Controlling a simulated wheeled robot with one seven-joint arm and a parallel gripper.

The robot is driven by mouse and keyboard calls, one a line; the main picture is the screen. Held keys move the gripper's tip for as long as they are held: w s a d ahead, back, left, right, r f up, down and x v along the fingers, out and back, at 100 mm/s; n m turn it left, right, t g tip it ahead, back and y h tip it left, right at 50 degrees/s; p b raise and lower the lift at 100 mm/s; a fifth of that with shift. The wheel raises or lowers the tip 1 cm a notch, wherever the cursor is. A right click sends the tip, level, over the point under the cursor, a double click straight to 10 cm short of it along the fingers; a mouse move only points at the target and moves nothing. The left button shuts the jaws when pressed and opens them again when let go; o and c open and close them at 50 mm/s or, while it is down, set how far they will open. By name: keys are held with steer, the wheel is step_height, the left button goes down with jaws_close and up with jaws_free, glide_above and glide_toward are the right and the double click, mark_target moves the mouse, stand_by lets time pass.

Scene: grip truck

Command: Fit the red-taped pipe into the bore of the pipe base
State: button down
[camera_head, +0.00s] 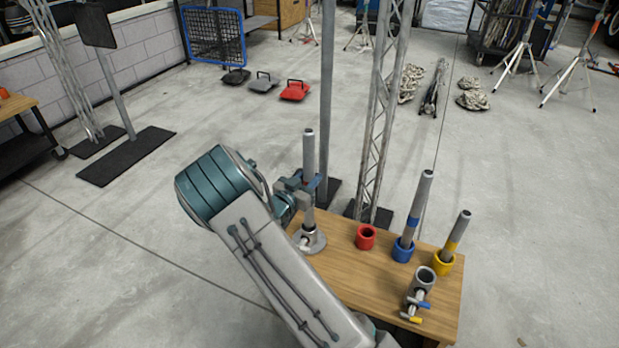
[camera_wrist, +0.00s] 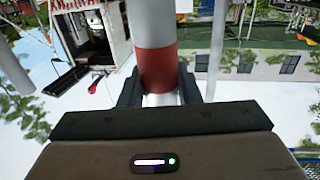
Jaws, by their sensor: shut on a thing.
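The red-taped pipe (camera_head: 309,150) is grey and stands upright in my gripper (camera_head: 304,186) at the left end of the table. In the wrist view its red band (camera_wrist: 158,68) sits between the dark fingers of my gripper (camera_wrist: 159,92), which are shut on it. In the head view my gripper hides the band. The grey pipe base (camera_head: 313,242), with a wide round foot, stands on the table under the pipe. The pipe's lower part lines up with the base's collar; I cannot tell whether its end is inside the bore.
On the wooden table (camera_head: 345,268) stand an empty red cup (camera_head: 366,237), a blue cup (camera_head: 403,251) and a yellow cup (camera_head: 443,264), the latter two holding banded pipes. A grey fitting with blue and yellow handles (camera_head: 419,292) is at the front right. A lattice tower (camera_head: 381,130) rises behind.

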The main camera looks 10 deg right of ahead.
steer(key=shift+f+b, duration=0.65)
steer(key=shift+f, duration=0.6)
steer(key=shift+f+b, duration=1.9)
steer(key=shift+f, duration=0.75)
steer(key=c, duration=1)
jaws_free()
steer(key=shift+o, duration=0.2)
steer(key=p+v, duration=0.3)
steer(key=v, duration=1.1)
steer(key=shift+d, duration=0.1)
